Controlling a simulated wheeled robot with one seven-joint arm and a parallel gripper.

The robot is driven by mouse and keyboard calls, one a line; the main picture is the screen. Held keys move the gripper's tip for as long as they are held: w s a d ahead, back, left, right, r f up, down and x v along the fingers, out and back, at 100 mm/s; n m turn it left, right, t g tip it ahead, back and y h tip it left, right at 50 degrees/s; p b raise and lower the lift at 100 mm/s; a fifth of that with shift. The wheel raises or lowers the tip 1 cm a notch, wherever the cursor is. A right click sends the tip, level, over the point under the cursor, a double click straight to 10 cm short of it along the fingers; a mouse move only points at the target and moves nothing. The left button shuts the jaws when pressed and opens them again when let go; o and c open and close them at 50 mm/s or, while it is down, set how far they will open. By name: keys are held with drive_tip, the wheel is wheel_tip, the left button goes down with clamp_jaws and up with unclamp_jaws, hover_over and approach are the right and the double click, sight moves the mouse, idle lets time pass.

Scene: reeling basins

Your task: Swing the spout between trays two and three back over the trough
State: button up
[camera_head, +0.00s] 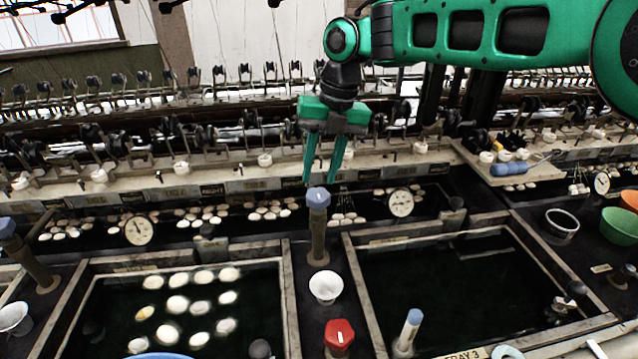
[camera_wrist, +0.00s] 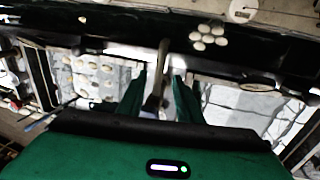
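The spout (camera_head: 319,230) between trays two and three is a brown pipe with a blue-grey cap, standing on the ledge between the trays. My gripper (camera_head: 320,180) points down with its green fingers apart, just above or behind the cap in the head view. In the wrist view the spout (camera_wrist: 160,75) shows as a brown bar in the gap between my open fingers (camera_wrist: 160,78); I cannot tell whether they touch it. The dark trough (camera_head: 270,228) runs behind the trays, with white cocoons in it. The left tray (camera_head: 282,290) holds cocoons; tray 3 (camera_head: 362,300) is at right.
A white cup (camera_head: 325,287) and a red knob (camera_head: 339,334) are on the ledge in front of the spout. Dial gauges (camera_head: 401,203) stand along the trough. Another capped spout (camera_head: 28,258) is at far left. Reeling fittings line the bench behind.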

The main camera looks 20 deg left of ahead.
drive_tip(key=shift+w+d+r, duration=0.1)
drive_tip(key=shift+r, duration=0.5)
drive_tip(key=shift+w+d+r, duration=0.1)
drive_tip(key=shift+r, duration=0.5)
drive_tip(key=w+d+f+m+t, duration=0.15)
drive_tip(key=d+m+t, duration=0.25)
drive_tip(key=d+m, duration=2.8)
drive_tip(key=s+d+f+m+h, duration=0.1)
drive_tip(key=s+d+f+m, duration=0.2)
drive_tip(key=d, duration=0.4)
drive_tip(key=s+d+m+t, duration=0.1)
drive_tip(key=s+d+m, duration=0.25)
drive_tip(key=d, duration=0.45)
drive_tip(key=s+d+f+m+h, duration=0.1)
drive_tip(key=s+d+f+m, duration=0.15)
drive_tip(key=d+m, duration=0.35)
drive_tip(key=s+d+m+g, duration=0.1)
drive_tip(key=s+d+m, duration=0.1)
drive_tip(key=s+d, duration=0.3)
drive_tip(key=s+d+f+m+g, duration=0.1)
drive_tip(key=s+d, duration=0.4)
drive_tip(key=s, duration=0.5)
drive_tip(key=shift+d+m+g, duration=0.25)
drive_tip(key=shift+m+g, duration=0.2)
drive_tip(key=shift+g, duration=0.35)
